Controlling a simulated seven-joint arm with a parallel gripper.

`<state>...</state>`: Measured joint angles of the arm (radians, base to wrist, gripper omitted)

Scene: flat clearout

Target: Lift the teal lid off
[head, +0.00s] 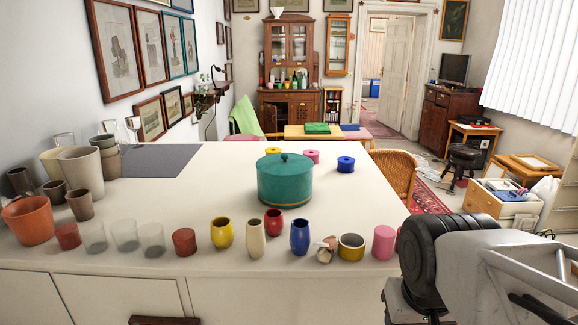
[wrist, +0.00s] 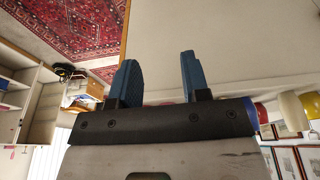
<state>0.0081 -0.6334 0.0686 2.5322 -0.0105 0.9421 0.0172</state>
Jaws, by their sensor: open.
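The teal lid (head: 285,163) with a small knob sits on a round teal pot (head: 285,188) near the middle of the white counter in the head view. The lid looks closed down on the pot. My gripper (wrist: 158,58) shows in the wrist view with its two blue fingers apart and nothing between them. The pot and lid cannot be made out in the wrist view. In the head view my arm is at the lower right, well away from the pot, and the fingers are not visible there.
A row of cups stands along the counter's front edge, including yellow (head: 222,233), cream (head: 256,238), blue (head: 299,237) and pink (head: 384,242) ones. Small coloured pieces, one blue (head: 346,164), lie behind the pot. Pots and glasses crowd the left. A grey mat (head: 160,160) lies clear.

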